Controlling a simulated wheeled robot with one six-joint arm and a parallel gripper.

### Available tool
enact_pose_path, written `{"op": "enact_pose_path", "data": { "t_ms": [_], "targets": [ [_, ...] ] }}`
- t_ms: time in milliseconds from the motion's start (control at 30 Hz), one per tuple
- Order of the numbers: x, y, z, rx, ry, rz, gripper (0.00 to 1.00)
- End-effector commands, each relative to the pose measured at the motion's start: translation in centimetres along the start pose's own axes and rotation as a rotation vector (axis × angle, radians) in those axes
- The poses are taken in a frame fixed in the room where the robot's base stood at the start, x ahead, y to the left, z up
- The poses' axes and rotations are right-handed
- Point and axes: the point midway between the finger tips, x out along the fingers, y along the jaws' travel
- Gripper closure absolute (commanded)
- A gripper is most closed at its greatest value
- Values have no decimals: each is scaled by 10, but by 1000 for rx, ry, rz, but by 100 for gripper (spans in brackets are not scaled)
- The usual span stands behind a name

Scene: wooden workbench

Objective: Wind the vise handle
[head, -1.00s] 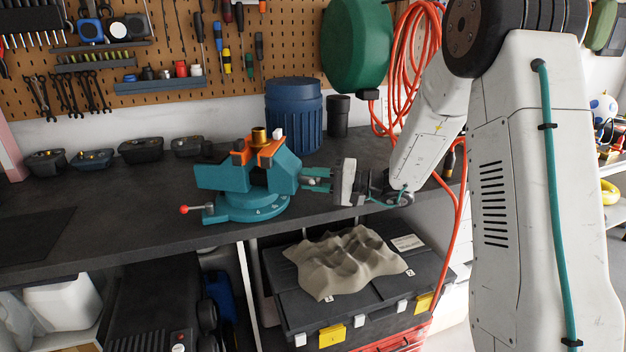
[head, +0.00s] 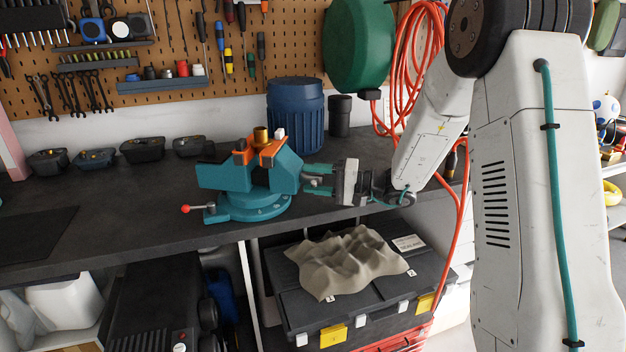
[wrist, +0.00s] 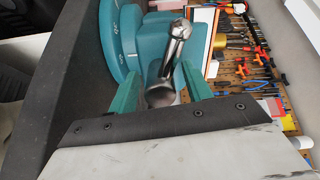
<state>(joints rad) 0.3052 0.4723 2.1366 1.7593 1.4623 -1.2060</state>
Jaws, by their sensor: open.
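The teal vise (head: 225,177) stands on the dark bench top, with orange jaw pads and a brass-coloured cylinder (head: 261,136) between them. My gripper (head: 309,179) is at the vise's right end, pointing left, with its teal fingers spread apart. In the wrist view, the vise handle (wrist: 178,40) is a shiny metal bar with a ball end, slanting up from a rounded metal hub (wrist: 161,97). The fingers of my gripper (wrist: 160,80) stand on either side of the hub, with gaps visible. The handle is hard to make out in the head view, where the gripper and vise body overlap it.
A blue ribbed drum (head: 296,115) and a dark cylinder (head: 340,123) stand behind. A toolbox with a crumpled cloth (head: 345,262) sits below the bench edge.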

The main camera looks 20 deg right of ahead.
Motion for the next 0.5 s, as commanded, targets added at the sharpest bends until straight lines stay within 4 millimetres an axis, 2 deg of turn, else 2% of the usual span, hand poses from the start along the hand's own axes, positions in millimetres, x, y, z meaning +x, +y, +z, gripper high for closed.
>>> {"op": "enact_pose_path", "data": {
  "t_ms": [300, 500],
  "targets": [
    [-49, 0, 0, 0, 3, 0, 50],
    [-71, 0, 0, -1, 0, 0, 50]
  ]
}}
